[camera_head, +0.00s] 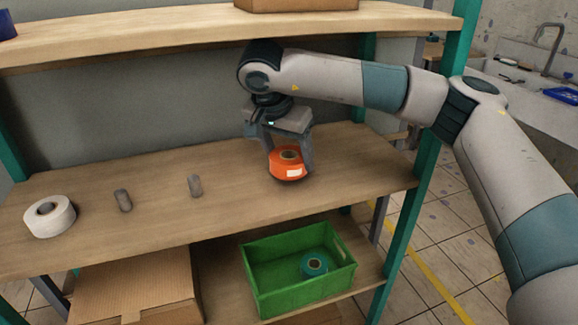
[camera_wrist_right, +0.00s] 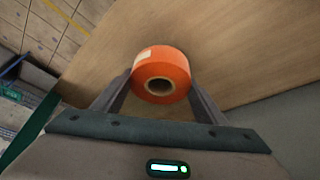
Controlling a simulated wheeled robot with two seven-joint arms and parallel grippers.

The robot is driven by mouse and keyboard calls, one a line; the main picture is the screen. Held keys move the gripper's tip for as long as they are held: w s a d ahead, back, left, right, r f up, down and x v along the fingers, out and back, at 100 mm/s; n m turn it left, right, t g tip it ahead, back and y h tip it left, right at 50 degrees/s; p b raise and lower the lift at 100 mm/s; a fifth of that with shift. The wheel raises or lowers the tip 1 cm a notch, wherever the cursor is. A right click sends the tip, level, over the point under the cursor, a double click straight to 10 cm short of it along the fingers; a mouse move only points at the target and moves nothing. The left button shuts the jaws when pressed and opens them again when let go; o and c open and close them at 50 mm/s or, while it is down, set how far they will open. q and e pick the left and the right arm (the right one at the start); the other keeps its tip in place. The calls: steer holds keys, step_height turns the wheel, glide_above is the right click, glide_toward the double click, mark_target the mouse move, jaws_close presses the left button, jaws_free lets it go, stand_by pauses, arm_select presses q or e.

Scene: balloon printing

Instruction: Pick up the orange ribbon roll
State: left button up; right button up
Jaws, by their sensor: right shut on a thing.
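The orange ribbon roll (camera_head: 287,165) is at the right part of the middle shelf board (camera_head: 230,225) in the head view. It has a pale label on its side and a hollow core. My right gripper (camera_head: 289,158) reaches down from above with one finger on each side of the roll and is shut on it. In the right wrist view the roll (camera_wrist_right: 161,75) sits between the fingertips of the gripper (camera_wrist_right: 158,85). Whether the roll touches the board or is slightly above it, I cannot tell. My left gripper is not in view.
A white roll (camera_head: 50,216) and two small grey cylinders (camera_head: 124,200) (camera_head: 195,186) stand on the same board to the left. A green crate (camera_head: 300,291) holding a teal roll (camera_head: 314,264) is below. A teal post (camera_head: 408,225) stands right.

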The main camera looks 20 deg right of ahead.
steer(key=s+a, duration=0.2)
steer(key=s+a+b, duration=0.1)
steer(key=s+a, duration=0.1)
steer(key=s+a+b, duration=0.1)
steer(key=s+a, duration=0.1)
steer(key=shift+s+a+r, duration=0.15)
steer(key=shift+a+r, duration=0.1)
steer(key=shift+a, duration=0.1)
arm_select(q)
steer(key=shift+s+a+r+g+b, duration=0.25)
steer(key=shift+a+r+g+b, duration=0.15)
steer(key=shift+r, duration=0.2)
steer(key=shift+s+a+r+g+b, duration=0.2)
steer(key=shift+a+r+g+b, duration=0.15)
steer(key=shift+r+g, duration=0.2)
arm_select(e)
steer(key=s+a, duration=0.6)
steer(key=shift+s+a+r, duration=0.15)
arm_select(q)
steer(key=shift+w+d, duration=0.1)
